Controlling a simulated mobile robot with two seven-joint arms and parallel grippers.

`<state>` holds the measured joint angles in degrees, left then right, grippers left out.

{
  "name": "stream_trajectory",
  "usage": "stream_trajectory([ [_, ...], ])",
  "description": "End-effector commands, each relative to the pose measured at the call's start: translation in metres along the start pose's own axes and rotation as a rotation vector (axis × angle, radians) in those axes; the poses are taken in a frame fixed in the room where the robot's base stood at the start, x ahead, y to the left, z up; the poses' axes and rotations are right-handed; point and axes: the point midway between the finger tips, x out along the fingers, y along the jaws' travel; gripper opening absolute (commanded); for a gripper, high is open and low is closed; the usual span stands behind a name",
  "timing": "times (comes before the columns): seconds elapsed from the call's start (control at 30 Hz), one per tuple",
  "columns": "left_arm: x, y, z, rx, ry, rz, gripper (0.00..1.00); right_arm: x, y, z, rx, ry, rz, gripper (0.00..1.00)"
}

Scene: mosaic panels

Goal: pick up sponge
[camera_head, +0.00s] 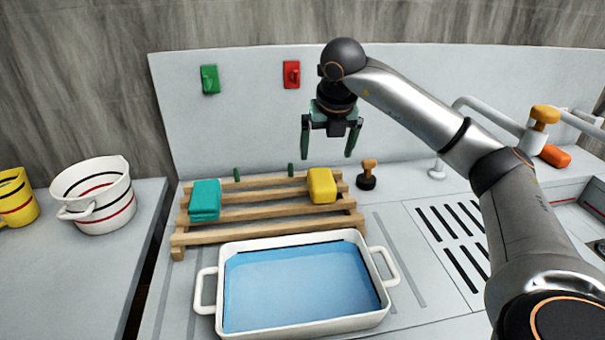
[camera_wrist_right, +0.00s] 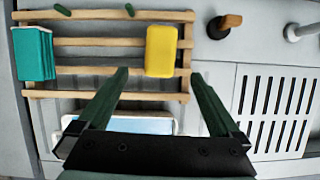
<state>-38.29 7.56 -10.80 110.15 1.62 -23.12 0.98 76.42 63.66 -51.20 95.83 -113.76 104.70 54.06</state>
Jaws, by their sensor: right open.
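A yellow sponge-like block (camera_head: 321,186) lies on the right part of a slatted wooden rack (camera_head: 270,211). A teal block (camera_head: 205,200), seemingly layered, lies on the rack's left part. My right gripper (camera_head: 328,152) is open and empty, pointing down above the back of the rack. In the head view its fingers appear above the yellow block and apart from it. In the right wrist view the yellow block (camera_wrist_right: 160,51) shows between the fingertips, farther off, and the teal block (camera_wrist_right: 33,54) is at the left. My left gripper is not in view.
A white two-handled tub (camera_head: 232,246) with a blue inside stands in front of the rack. A wooden-handled black stamp-like tool (camera_head: 367,174) is right of it. A faucet (camera_head: 535,130) and drain slots are at right. A striped bucket (camera_head: 98,200) stands on the left counter.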

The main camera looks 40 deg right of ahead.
Motion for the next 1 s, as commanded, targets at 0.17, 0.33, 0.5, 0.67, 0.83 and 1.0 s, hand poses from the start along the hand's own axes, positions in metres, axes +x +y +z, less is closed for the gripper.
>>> stream_trajectory([
  [0.17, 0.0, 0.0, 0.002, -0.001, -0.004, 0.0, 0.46, 0.014, -0.004, 0.001, 0.008, 0.0, -0.012, 1.0],
  [0.33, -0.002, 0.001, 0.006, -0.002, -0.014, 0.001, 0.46, 0.046, -0.004, 0.001, 0.006, 0.0, -0.011, 1.0],
  [0.5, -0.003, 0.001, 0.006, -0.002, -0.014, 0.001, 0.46, 0.068, -0.003, 0.001, 0.006, -0.002, -0.009, 1.0],
  [0.67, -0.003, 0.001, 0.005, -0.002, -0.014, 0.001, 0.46, 0.078, -0.003, 0.001, 0.005, -0.002, -0.009, 1.0],
  [0.83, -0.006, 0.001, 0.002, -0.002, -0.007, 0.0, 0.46, 0.104, -0.002, 0.002, 0.006, 0.0, -0.009, 1.0],
  [1.0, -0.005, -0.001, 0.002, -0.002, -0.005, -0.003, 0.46, 0.122, -0.002, 0.002, 0.004, -0.002, -0.008, 1.0],
])
